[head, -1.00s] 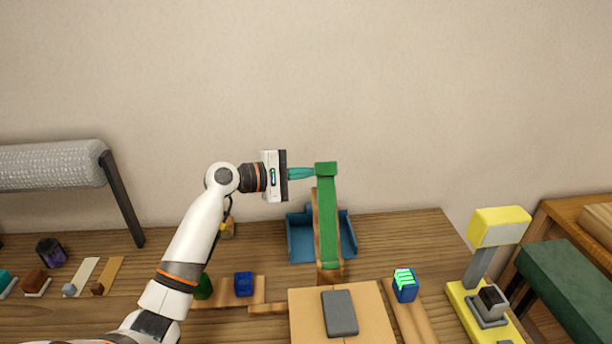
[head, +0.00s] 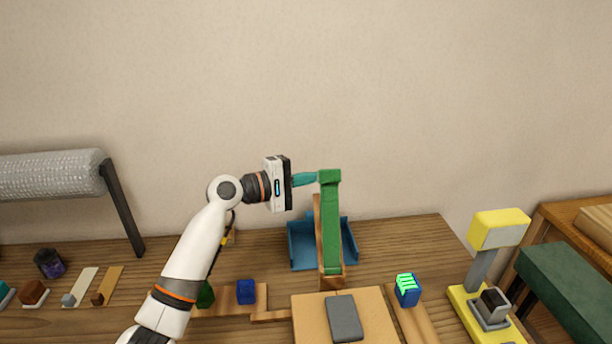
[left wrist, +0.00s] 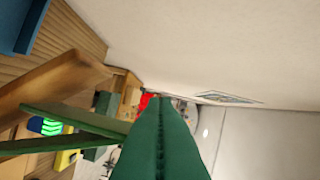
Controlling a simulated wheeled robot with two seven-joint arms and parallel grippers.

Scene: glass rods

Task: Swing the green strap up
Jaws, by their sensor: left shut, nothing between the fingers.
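The green strap (head: 331,225) stands raised, close to upright, in front of a wooden upright piece (head: 319,232) by the blue tray. Its top end is a wider green block. My left gripper (head: 315,179) is shut and empty, with its teal fingertips at the left side of the strap's top end; they look touching or nearly so. In the left wrist view the shut fingers (left wrist: 160,145) fill the bottom middle, and the green strap (left wrist: 75,118) shows as bars at left beside the wooden piece (left wrist: 60,82). My right gripper is not in view.
The blue tray (head: 301,248) stands behind the strap. A tan board with a grey slab (head: 344,317) lies in front. A blue block with green stripes (head: 407,290) and a yellow-headed stand (head: 498,228) are at right. The wall is behind.

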